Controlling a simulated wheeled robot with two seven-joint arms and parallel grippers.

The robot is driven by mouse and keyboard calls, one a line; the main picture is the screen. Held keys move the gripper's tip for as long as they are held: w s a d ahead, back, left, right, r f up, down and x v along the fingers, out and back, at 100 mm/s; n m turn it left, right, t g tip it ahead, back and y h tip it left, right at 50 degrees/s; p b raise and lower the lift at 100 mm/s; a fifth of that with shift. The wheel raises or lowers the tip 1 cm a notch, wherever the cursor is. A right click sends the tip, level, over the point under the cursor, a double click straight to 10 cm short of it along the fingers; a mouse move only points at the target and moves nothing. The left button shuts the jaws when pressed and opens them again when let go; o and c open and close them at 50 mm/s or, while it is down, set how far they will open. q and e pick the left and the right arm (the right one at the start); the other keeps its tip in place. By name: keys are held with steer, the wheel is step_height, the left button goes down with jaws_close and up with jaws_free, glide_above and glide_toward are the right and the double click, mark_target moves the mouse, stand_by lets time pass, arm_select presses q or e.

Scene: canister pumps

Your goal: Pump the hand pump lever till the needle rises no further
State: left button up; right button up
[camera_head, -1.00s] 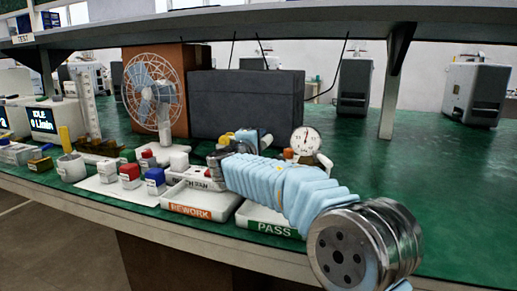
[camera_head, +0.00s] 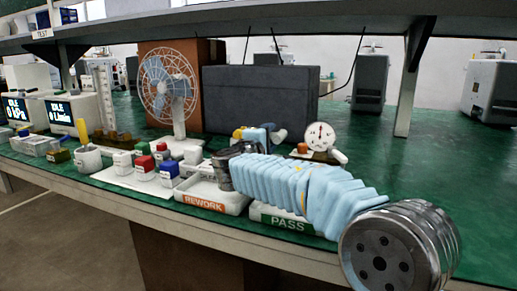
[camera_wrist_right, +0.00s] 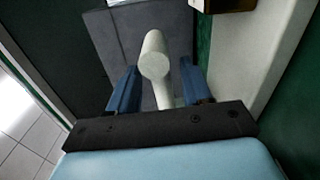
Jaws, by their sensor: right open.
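The pump's round white dial gauge (camera_head: 320,136) stands on the green bench beyond my right arm; its needle points roughly straight up. A short white part (camera_head: 338,155) shows just below it. Most of the pump is hidden behind my arm. My right gripper (camera_head: 264,134) is left of the gauge, with its blue fingers partly hidden. In the right wrist view, a pale rounded lever (camera_wrist_right: 154,62) stands between the two blue fingers of the open gripper (camera_wrist_right: 160,88). Gaps show on both sides, so the fingers are not closed on it. My left gripper is out of view.
A REWORK tray (camera_head: 212,203) and a PASS tray (camera_head: 289,224) lie along the front edge, partly under my arm. A fan (camera_head: 168,85) and a dark case (camera_head: 262,97) stand behind. Small red, white and blue blocks are at left.

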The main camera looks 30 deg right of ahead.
steer(key=v, duration=1)
steer(key=shift+s+b, duration=0.1)
steer(key=shift+b, duration=0.25)
